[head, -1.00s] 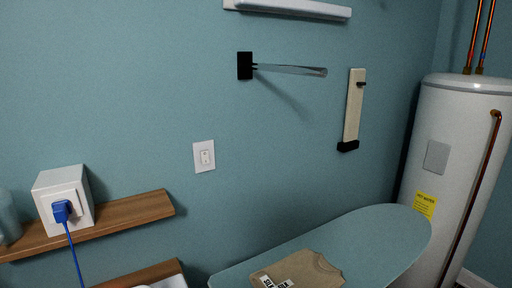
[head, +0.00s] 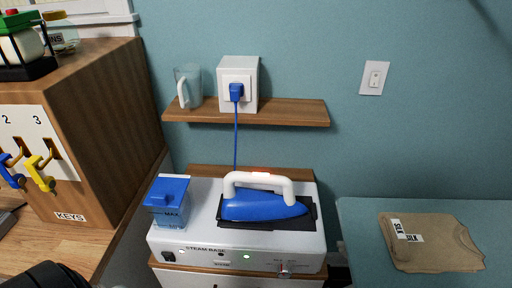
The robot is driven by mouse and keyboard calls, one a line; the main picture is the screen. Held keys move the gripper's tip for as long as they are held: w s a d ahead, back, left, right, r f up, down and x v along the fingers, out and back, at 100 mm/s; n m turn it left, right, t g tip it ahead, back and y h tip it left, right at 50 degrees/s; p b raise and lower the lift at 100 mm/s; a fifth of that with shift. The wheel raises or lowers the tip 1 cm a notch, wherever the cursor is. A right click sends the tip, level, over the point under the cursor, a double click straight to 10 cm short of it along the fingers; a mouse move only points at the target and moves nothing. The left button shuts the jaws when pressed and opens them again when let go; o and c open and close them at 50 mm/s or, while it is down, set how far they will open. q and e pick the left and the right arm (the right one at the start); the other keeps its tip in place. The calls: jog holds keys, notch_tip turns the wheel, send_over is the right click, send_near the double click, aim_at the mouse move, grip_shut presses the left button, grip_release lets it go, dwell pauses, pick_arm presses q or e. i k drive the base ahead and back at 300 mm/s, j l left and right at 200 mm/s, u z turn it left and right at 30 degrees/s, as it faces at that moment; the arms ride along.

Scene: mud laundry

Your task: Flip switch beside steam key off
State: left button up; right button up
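A white steam base (head: 200,240) stands on a shelf below the wall ledge, its front lettered STEAM BASE. A green light (head: 247,257) is lit near the middle, beside a small label (head: 222,265) too small to read surely. A small knob or key (head: 285,268) is at the right. A white wall switch (head: 374,78) is on the blue wall at upper right. Neither gripper's fingers are in view; a dark rounded part shows at bottom left.
A blue iron (head: 262,207) with a white handle rests on the base, beside a blue tank (head: 168,197). Its blue cord runs to the wall outlet box (head: 250,75). Hanging keys (head: 42,173) are on the cabinet at left. An ironing board (head: 360,250) with a folded shirt (head: 440,252) is at right.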

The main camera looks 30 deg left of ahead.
aim_at(169, 257)
jog(key=u, duration=1.15)
